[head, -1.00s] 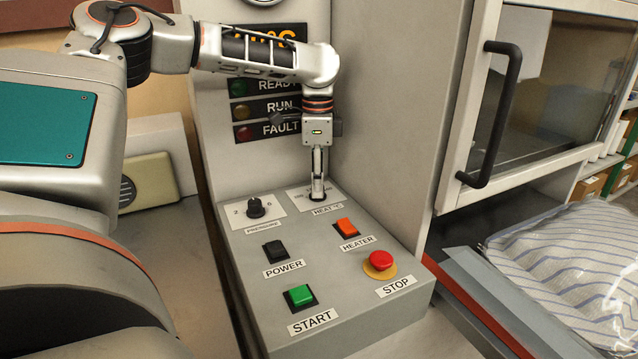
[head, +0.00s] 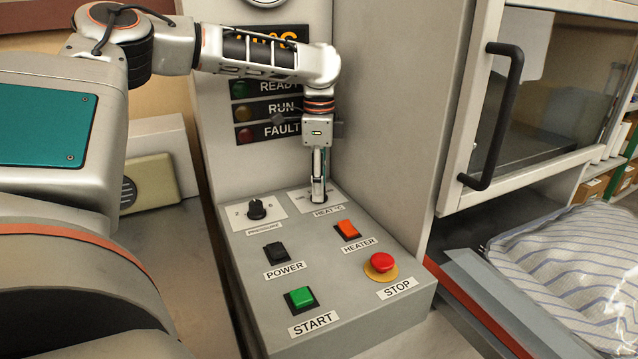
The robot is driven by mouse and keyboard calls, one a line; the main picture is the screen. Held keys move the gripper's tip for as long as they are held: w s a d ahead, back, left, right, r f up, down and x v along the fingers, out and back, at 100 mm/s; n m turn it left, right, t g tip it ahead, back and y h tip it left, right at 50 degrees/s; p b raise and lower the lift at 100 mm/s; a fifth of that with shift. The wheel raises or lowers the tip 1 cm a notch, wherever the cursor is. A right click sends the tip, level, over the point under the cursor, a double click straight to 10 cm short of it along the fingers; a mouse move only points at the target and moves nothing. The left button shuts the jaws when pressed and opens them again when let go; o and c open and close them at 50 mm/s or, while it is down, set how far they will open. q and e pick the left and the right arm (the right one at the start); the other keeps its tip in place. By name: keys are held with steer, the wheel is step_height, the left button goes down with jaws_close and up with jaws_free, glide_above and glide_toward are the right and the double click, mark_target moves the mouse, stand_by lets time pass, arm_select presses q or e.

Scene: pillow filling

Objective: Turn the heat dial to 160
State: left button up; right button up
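The grey control panel (head: 330,262) carries a heat dial plate labelled HEAT °C (head: 328,210) at its back right. My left gripper (head: 319,194) points straight down onto that plate, its fingers close together at the dial's place. The dial knob itself is hidden behind the fingers, so its pointer and setting cannot be read. The fingers look closed around the knob, though the knob between them is not visible. My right gripper is not in view.
The pressure dial (head: 257,209) is just left of the heat dial. The orange heater switch (head: 347,229), black power switch (head: 275,251), green start button (head: 301,297) and red stop button (head: 381,262) lie nearer. A striped pillow (head: 570,262) lies at right, below the handled door (head: 493,115).

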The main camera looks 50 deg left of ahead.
arm_select(q)
step_height(320, 180, up, 12)
stand_by(0.6)
stand_by(0.5)
